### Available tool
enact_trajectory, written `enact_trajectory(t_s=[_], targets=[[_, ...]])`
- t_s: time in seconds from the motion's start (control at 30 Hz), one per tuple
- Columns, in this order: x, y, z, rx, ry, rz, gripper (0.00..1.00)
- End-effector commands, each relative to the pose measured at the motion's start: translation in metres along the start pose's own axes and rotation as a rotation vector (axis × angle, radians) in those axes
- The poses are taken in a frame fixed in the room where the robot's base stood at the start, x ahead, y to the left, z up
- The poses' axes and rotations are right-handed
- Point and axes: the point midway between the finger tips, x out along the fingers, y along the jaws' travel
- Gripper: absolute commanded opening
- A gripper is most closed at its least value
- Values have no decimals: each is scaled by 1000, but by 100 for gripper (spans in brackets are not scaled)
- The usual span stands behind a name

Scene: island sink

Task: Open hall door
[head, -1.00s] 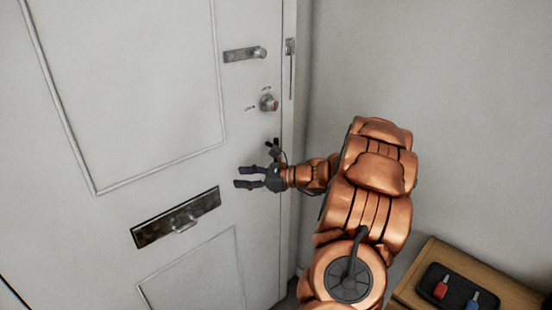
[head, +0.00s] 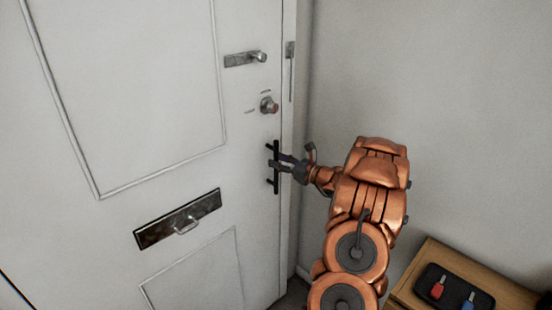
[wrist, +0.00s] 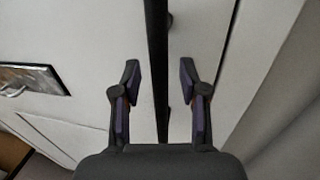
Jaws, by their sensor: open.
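The white hall door (head: 150,110) fills the left of the head view and looks shut. A black vertical bar handle (head: 276,184) stands near its right edge, below the lock knob. My gripper (head: 275,163) is at the middle of this handle. In the wrist view, the handle (wrist: 157,60) runs vertically between the two open fingers (wrist: 159,80), with a visible gap on each side. The fingers do not look closed on it. Part of the handle is hidden behind the fingers in the head view.
Above the handle are a round lock knob (head: 268,105) and a metal latch (head: 246,58). A letter slot (head: 178,218) is lower left. A grey wall (head: 430,100) stands to the right. A wooden cabinet (head: 420,262) with a black tray (head: 450,282) of keys is at lower right.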

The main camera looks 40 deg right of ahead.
Motion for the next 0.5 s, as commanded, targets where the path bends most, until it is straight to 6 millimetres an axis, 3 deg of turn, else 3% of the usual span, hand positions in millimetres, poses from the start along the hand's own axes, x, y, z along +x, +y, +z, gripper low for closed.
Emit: enact_trajectory(t_s=[0.2, 0.5], targets=[[14, 0, 1, -2, 1, 1, 43], [15, 0, 0, -1, 0, 1, 40]])
